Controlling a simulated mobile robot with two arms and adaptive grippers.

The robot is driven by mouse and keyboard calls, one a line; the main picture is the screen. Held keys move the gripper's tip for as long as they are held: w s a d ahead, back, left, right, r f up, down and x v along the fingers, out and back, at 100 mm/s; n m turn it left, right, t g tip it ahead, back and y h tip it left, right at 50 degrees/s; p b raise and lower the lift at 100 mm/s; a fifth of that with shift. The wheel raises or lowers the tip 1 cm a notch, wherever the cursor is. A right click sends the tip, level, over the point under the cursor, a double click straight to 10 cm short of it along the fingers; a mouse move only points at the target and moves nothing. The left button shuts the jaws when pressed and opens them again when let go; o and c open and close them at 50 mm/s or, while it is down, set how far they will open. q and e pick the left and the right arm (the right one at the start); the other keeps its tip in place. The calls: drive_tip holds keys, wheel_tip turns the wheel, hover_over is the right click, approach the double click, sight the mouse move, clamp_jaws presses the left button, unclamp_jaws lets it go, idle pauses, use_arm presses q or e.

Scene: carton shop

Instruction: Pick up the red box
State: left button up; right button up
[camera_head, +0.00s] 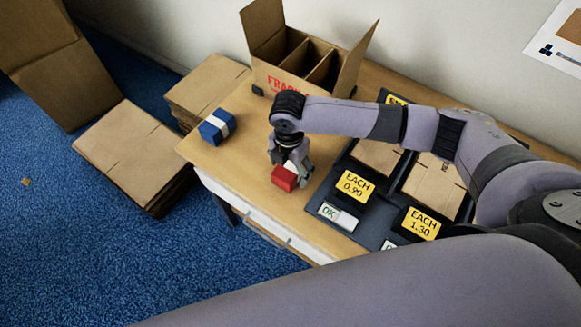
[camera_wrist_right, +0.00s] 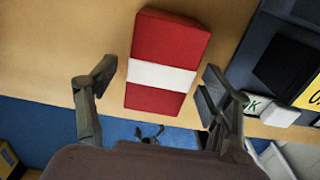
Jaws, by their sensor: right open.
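The red box (camera_head: 285,178) with a white band stands on the wooden table near its front edge. It also shows in the right wrist view (camera_wrist_right: 160,94), lying between the fingers. My right gripper (camera_head: 291,167) is directly above and around the red box, pointing down. In the right wrist view my right gripper (camera_wrist_right: 160,82) has its fingers apart, one on each side of the box, with a gap visible on the left and a smaller one on the right. My left gripper is not in view.
A blue box (camera_head: 214,128) with a white band sits at the table's left corner. An open carton (camera_head: 290,85) with dividers stands at the back. Dark trays with yellow price labels (camera_head: 355,186) lie right of the gripper. Flat cardboard stacks (camera_head: 130,150) lie on the blue floor.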

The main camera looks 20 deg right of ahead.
drive_tip(key=shift+f, duration=0.8)
drive_tip(key=shift+c, duration=0.3)
drive_tip(key=c, duration=1.2)
